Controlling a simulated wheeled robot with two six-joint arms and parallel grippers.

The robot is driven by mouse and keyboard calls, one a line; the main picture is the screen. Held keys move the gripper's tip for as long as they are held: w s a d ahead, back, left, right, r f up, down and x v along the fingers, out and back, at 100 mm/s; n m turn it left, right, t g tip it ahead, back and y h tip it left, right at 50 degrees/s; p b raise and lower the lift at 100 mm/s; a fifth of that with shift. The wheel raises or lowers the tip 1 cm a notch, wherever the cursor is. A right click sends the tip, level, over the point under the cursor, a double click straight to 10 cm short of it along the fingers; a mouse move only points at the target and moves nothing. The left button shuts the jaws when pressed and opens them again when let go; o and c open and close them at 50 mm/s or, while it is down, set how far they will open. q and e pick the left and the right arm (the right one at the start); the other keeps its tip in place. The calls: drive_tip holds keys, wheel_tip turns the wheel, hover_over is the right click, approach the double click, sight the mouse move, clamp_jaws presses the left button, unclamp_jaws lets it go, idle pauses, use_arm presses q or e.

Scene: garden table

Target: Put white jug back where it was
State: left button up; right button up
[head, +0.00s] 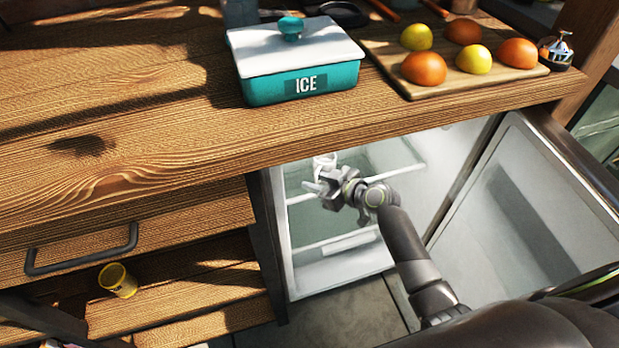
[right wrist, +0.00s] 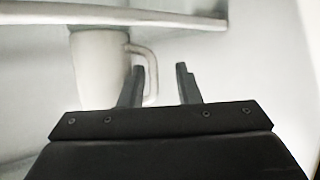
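The white jug (right wrist: 98,65) is upright in the right wrist view, just below a pale shelf edge, with its handle (right wrist: 152,72) toward the right. My right gripper (right wrist: 160,80) has its two fingers apart. One finger overlaps the handle's loop in the picture and the other stands clear to the right; I cannot tell whether they touch the jug. In the head view my right gripper (head: 322,182) reaches into the open fridge, with a small white part of the jug (head: 325,162) showing behind it. My left gripper is not in view.
The fridge door (head: 540,210) stands open at the right. A yellow cup (head: 118,280) sits on the low shelf at the left.

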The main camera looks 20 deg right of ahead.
drive_tip(key=v, duration=0.8)
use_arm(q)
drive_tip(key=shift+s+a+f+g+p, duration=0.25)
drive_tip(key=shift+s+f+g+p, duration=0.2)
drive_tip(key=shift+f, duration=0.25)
use_arm(e)
drive_tip(key=s+d+f+m+g+h, duration=0.1)
drive_tip(key=s+f, duration=0.4)
drive_tip(key=s, duration=0.5)
drive_tip(key=s+d+f+m+g+h, duration=0.2)
drive_tip(key=s+f+m+g+h, duration=0.2)
drive_tip(key=s, duration=0.7)
drive_tip(key=s+d+f+m+g+h, duration=0.1)
drive_tip(key=s+f+m+g+h, duration=0.1)
drive_tip(key=s+f, duration=0.4)
drive_tip(key=s+m+g, duration=0.1)
drive_tip(key=s+g, duration=0.1)
drive_tip(key=s, duration=0.3)
drive_tip(key=shift+d+f+m, duration=0.2)
drive_tip(key=shift+f+m, duration=0.2)
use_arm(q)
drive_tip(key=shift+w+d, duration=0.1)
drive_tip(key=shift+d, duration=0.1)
